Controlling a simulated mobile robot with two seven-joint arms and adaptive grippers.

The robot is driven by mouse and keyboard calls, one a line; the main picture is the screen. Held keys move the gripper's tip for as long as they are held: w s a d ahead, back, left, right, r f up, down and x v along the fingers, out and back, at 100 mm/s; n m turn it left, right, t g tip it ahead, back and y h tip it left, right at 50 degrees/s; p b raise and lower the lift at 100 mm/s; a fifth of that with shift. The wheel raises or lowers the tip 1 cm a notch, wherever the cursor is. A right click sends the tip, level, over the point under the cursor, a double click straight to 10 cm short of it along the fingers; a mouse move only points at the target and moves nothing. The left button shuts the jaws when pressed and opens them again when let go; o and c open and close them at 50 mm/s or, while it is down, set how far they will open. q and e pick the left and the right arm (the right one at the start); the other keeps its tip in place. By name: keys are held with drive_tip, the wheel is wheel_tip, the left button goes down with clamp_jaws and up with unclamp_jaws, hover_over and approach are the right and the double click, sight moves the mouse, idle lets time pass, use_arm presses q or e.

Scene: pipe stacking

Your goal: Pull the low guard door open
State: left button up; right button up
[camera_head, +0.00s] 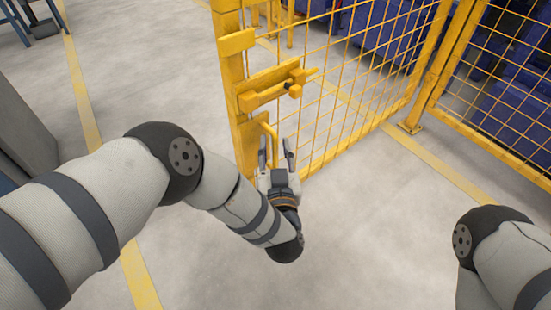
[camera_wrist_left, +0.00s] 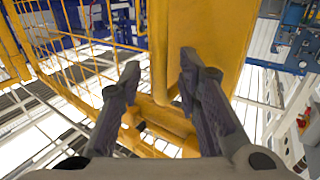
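The yellow mesh guard door (camera_head: 345,75) stands in front of me, with its thick edge post (camera_head: 235,95) on the left. A latch bolt (camera_head: 270,90) sits on that post. Below it is a slim vertical pull handle (camera_head: 268,128). My left gripper (camera_head: 275,150) is at the handle with its fingers apart. In the left wrist view the open fingers (camera_wrist_left: 158,65) point at the door and the handle bar (camera_wrist_left: 158,50) shows between them; I cannot tell whether they touch it. My right gripper is out of view.
A fixed yellow mesh panel (camera_head: 500,90) stands at the right, behind a foot plate (camera_head: 410,128). Blue bins (camera_head: 390,30) are beyond the mesh. A grey cabinet (camera_head: 22,130) is at far left. The floor (camera_head: 370,240) in front is clear, with yellow lines.

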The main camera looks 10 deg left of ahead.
use_arm(q)
drive_tip(key=s+d, duration=0.2)
drive_tip(key=s, duration=0.8)
drive_tip(key=shift+s, duration=0.25)
